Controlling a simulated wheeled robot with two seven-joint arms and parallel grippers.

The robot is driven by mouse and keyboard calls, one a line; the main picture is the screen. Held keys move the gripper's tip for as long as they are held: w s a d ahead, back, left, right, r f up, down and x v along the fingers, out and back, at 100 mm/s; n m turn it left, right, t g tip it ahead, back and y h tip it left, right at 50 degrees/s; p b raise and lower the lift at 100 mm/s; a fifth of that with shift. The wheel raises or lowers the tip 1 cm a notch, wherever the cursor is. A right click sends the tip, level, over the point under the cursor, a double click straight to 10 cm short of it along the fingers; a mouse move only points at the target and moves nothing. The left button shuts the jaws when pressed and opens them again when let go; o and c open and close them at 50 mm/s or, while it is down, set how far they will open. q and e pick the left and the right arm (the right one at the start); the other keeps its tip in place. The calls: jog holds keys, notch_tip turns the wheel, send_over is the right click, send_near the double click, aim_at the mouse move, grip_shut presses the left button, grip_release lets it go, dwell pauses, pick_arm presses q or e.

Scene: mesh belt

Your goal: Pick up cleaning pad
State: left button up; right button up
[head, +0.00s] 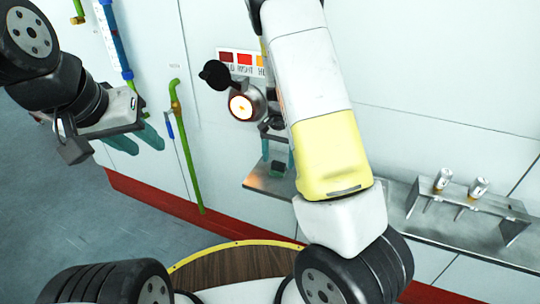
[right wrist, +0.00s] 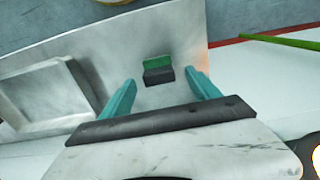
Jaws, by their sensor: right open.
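The cleaning pad (head: 278,168) is a small block, green on one side and dark on the other. It lies on a metal shelf (head: 258,184) fixed along the wall. In the right wrist view the pad (right wrist: 158,68) lies just beyond and between the fingertips of my right gripper (right wrist: 163,82), which is open and empty. In the head view the right gripper (head: 276,150) is over the shelf by the pad, partly hidden by my right arm. My left gripper (head: 137,142) is away at the left, its teal fingers apart and nothing between them.
A raised metal stand (head: 470,200) with two cans (head: 442,180) (head: 478,187) is on the shelf at the right. A round lit fixture (head: 242,105) projects from the wall near my right gripper. A green pipe (head: 187,150) runs down the wall at the left.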

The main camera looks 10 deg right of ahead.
jog(key=shift+f, duration=1.35)
jog(key=c, duration=1.4)
jog(key=shift+c, duration=0.2)
jog(key=shift+r, duration=0.1)
jog(key=shift+r, duration=0.6)
notch_tip(320, 180, up, 2)
jog(key=shift+r, duration=0.1)
jog(key=s+a+r, duration=0.1)
jog(key=s+a, duration=0.2)
jog(key=s, duration=1.3)
jog(key=shift+r, duration=0.2)
